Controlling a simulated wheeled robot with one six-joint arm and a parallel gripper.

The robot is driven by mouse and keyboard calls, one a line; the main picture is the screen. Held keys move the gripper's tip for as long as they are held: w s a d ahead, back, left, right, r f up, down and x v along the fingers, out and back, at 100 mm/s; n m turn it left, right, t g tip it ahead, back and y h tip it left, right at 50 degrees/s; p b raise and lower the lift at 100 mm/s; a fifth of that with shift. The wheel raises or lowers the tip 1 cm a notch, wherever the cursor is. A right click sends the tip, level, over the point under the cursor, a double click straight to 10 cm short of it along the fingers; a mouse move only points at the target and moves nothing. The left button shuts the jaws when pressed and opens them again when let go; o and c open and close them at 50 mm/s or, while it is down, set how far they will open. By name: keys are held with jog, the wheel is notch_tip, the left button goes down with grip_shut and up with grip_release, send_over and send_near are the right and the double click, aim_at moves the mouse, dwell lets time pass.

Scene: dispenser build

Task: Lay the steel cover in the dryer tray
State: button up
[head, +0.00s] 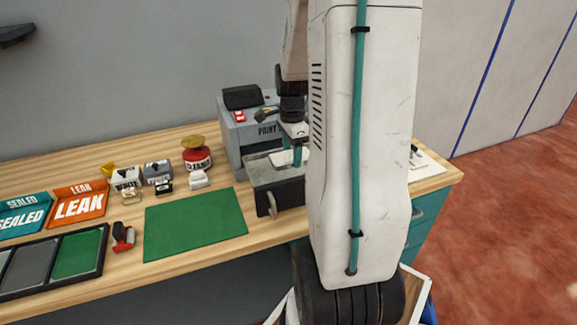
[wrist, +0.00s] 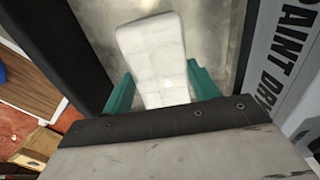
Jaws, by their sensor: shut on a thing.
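The steel cover (wrist: 156,55) shows as a pale, worn, rounded slab between the teal fingers of my gripper (wrist: 160,92) in the wrist view. My gripper (head: 297,157) is shut on it. In the head view the cover (head: 280,160) is a small pale patch beside the fingers, over the open dryer tray (head: 291,195). The tray is a dark grey drawer with a handle at its front, pulled out of the grey paint dryer (head: 238,135). The tray's bare metal floor (wrist: 218,35) lies behind the cover; I cannot tell whether they touch. My arm hides the tray's right side.
A green mat (head: 195,222) lies clear left of the tray. A red tin (head: 197,160), small labelled blocks (head: 158,173) and a red-handled stamp (head: 123,238) stand around it. Orange LEAK (head: 80,206) and teal SEALED (head: 24,214) bins and a dark sectioned tray (head: 104,255) are further left.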

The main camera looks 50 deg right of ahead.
aim_at(292, 174)
jog(key=shift+f, duration=2.4)
jog(key=shift+f, duration=0.1)
jog(key=o, duration=1)
jog(key=shift+o, duration=0.2)
